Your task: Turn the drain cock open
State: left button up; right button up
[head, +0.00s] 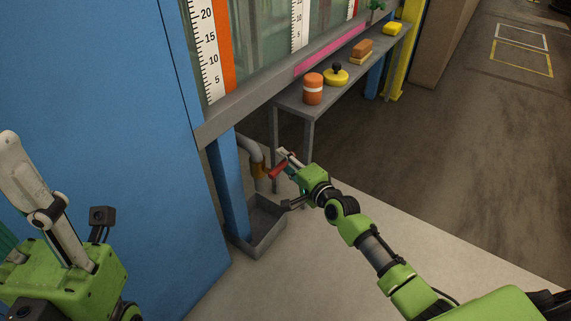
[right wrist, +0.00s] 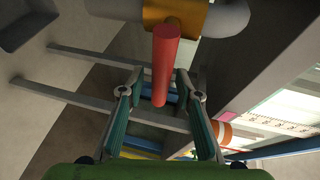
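The drain cock has a brass-orange body (head: 258,171) on a grey pipe elbow below the flume's end, and a red handle (head: 277,171). In the right wrist view the red handle (right wrist: 166,65) hangs from the orange body (right wrist: 176,14) and lies between the finger lines. My right gripper (head: 283,157) is at the handle. In the right wrist view its two fingers (right wrist: 160,82) stand apart on either side of the handle, with gaps visible. My left gripper (head: 30,180) is at the far left, away from the cock; its finger opening is unclear.
A grey tray (head: 270,238) stands on the floor below the cock. A blue wall panel (head: 120,110) and blue post (head: 228,190) are close on the left. A grey shelf (head: 290,102) holds an orange-and-white jar (head: 313,89) and other items. The floor at right is clear.

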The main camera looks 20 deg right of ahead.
grip_shut()
